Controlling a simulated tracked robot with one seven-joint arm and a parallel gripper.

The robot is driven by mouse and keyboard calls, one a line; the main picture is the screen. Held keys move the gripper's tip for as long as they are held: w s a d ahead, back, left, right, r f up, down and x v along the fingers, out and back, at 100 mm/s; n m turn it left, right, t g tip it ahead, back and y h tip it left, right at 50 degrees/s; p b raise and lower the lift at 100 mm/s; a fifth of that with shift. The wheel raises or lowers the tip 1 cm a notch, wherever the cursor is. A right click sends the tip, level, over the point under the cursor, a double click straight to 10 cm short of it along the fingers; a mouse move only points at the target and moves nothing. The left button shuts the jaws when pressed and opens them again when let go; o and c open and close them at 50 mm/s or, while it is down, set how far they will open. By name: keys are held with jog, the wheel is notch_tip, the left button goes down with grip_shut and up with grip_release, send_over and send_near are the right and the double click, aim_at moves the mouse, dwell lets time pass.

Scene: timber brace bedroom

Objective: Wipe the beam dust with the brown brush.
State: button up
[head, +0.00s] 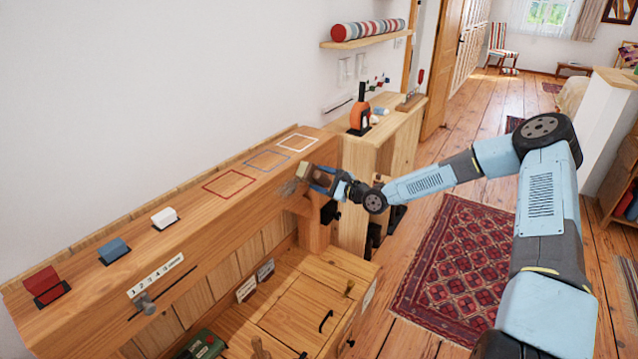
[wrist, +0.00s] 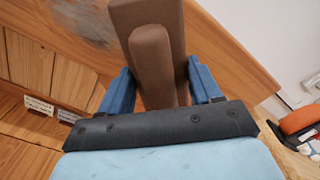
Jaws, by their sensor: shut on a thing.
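In the wrist view the brush handle runs between the two blue fingers of my gripper (wrist: 160,82). In the head view the brush (head: 303,171) is small beyond the fingertips. The grey dust (wrist: 85,20) is a smudge on the wood, left of the brush in the wrist view. It also shows in the head view (head: 289,188), just left of the brush. I cannot tell whether the brush touches the beam.
Red (head: 43,284), blue (head: 113,249) and white (head: 165,217) blocks sit on the beam's top, with outlined squares (head: 267,160) farther along. A wooden cabinet (head: 305,310) stands below. An orange-and-black tool (head: 360,113) stands on the unit behind. Open floor with a red rug (head: 455,260) lies right.

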aim_at(312, 183)
jog(key=shift+a, duration=0.1)
jog(key=shift+s+a, duration=0.45)
jog(key=shift+s, duration=0.35)
jog(key=shift+s+a, duration=0.4)
jog(key=shift+s, duration=0.35)
jog(key=shift+s+a, duration=0.55)
jog(key=shift+s, duration=0.2)
jog(key=shift+s+a, duration=0.5)
jog(key=shift+s, duration=0.2)
jog(key=shift+c, duration=0.4)
jog(key=shift+s+a, duration=0.35)
jog(key=shift+s, duration=0.4)
jog(key=shift+s+a, duration=0.35)
jog(key=shift+s, duration=0.35)
jog(key=shift+s+a, duration=0.55)
jog(key=shift+s, duration=0.2)
jog(key=shift+s+a, duration=0.5)
jog(key=shift+s, duration=0.2)
jog(key=shift+s+a, duration=0.4)
jog(key=shift+s, duration=0.35)
jog(key=shift+s+a, duration=0.35)
jog(key=shift+s, duration=0.4)
jog(key=shift+d, duration=0.15)
jog(key=shift+v, duration=2.9)
